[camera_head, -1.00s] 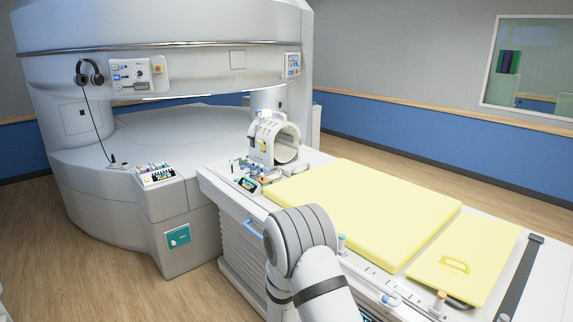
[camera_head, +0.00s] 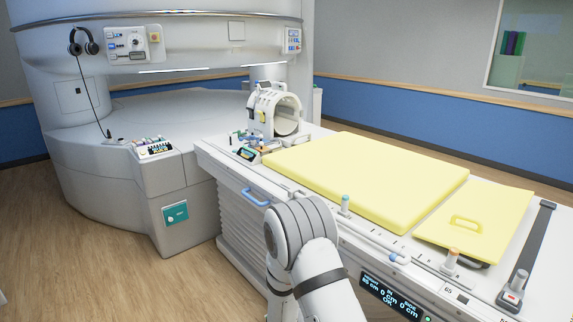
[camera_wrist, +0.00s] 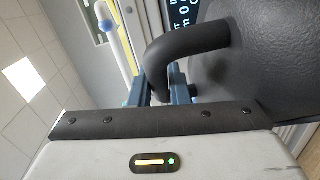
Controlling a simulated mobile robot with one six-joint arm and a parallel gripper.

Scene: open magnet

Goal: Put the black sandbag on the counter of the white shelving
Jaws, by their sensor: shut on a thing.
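In the wrist view, the black sandbag (camera_wrist: 275,65) fills the right side, with a thick black looped handle (camera_wrist: 195,45). My gripper (camera_wrist: 165,93) is shut on that handle, and the bag hangs from it. Part of the bag lies outside the picture. In the head view only my arm shows, at the bottom centre; my gripper and the bag are hidden or out of frame there. White shelving and its counter are not in view.
The patient table (camera_head: 228,190) with yellow pads (camera_head: 365,175) stands right in front of my arm. A white coil (camera_head: 273,112) sits on its far end. The big open magnet (camera_head: 95,190) stands behind, at left. Wooden floor (camera_head: 100,275) is clear at lower left.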

